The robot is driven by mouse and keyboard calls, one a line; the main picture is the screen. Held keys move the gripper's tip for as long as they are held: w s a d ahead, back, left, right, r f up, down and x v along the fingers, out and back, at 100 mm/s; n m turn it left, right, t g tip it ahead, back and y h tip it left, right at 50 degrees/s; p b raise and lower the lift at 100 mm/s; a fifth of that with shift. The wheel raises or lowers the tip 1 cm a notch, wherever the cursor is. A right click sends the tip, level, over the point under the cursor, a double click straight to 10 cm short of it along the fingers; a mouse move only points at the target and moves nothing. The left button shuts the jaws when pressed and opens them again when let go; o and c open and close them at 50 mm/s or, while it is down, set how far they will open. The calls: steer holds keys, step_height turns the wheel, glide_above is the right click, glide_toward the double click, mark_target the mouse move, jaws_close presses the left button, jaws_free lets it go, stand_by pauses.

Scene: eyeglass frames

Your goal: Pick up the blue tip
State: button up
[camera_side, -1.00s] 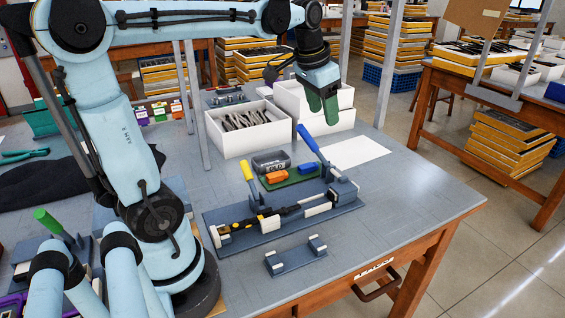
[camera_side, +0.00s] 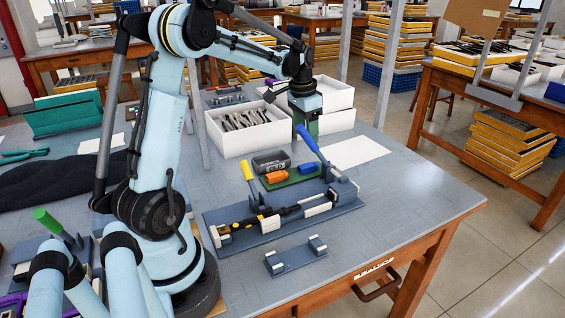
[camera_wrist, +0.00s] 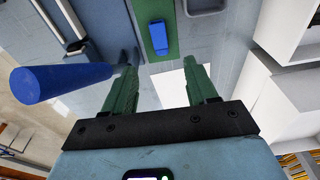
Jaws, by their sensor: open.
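The blue tip (camera_side: 308,168) lies on a green mat (camera_side: 290,179), to the right of an orange tip (camera_side: 276,177). In the wrist view the blue tip (camera_wrist: 158,36) lies on the green strip at the top centre, beyond my fingertips. My gripper (camera_side: 307,131) points down behind the mat, partly hidden by a blue clamp handle in the side view. Its green fingers (camera_wrist: 162,68) are apart with nothing between them. The tip is apart from both fingers.
The blue clamp handle (camera_side: 311,145) rises close to my gripper and looms left in the wrist view (camera_wrist: 62,82). A yellow handle (camera_side: 248,176) stands left of the mat. A dark tray (camera_side: 270,162) and white bins (camera_side: 243,140) are nearby. A fixture (camera_side: 270,222) lies in front.

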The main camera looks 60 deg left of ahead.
mark_target(309, 165)
steer(key=f, duration=0.7)
steer(key=w+f, duration=0.1)
steer(key=f, duration=0.2)
steer(key=shift+w+f, duration=0.1)
steer(key=shift+f, duration=0.05)
steer(key=shift+c, duration=0.4)
jaws_close()
